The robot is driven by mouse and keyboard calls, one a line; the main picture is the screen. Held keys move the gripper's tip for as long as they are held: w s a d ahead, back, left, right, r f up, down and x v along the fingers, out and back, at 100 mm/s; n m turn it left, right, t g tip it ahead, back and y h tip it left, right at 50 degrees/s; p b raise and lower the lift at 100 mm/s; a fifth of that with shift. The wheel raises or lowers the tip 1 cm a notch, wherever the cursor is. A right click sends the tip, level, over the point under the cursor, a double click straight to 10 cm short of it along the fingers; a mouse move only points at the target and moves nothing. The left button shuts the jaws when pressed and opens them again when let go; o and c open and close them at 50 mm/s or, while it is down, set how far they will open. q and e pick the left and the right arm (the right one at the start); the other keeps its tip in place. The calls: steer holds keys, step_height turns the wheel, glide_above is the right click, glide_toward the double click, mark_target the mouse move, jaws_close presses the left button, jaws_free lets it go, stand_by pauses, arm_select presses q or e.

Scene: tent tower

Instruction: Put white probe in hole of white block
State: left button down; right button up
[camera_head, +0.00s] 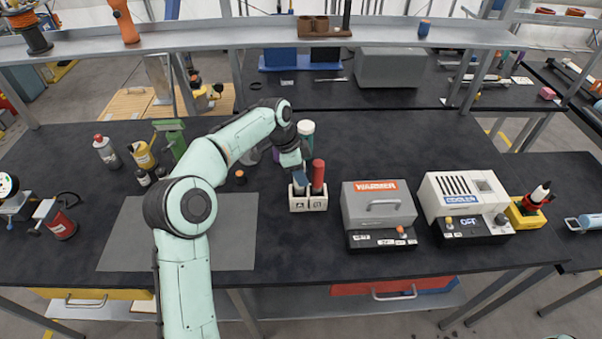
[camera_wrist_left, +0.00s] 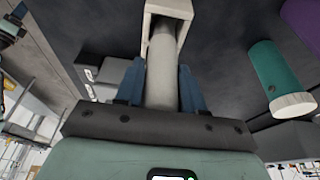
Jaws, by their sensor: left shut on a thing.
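The white block (camera_head: 308,203) stands on the dark table in the middle of the head view, with two labelled compartments. A red probe (camera_head: 318,175) stands upright in its right compartment. My left gripper (camera_head: 299,178) is directly over the left compartment. In the left wrist view, its blue fingers are shut on the white probe (camera_wrist_left: 161,78). The probe's far end meets the white block (camera_wrist_left: 169,7) and appears to be within its opening; how deep it sits I cannot tell. In the head view the gripper hides the white probe. My right gripper is not in view.
A grey warmer (camera_head: 378,207) and a white cooler (camera_head: 462,198) stand to the right of the block. A grey mat (camera_head: 232,240) lies to the left, under my arm. A green-and-white container (camera_head: 306,129) stands behind the gripper. The table in front of the block is clear.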

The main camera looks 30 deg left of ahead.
arm_select(q)
steer(key=shift+w, duration=0.15)
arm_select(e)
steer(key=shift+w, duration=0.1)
arm_select(q)
steer(key=shift+f, duration=0.1)
steer(key=c, duration=0.7)
jaws_free()
steer(key=shift+r, duration=0.2)
steer(key=p+v, duration=0.2)
steer(key=v, duration=1)
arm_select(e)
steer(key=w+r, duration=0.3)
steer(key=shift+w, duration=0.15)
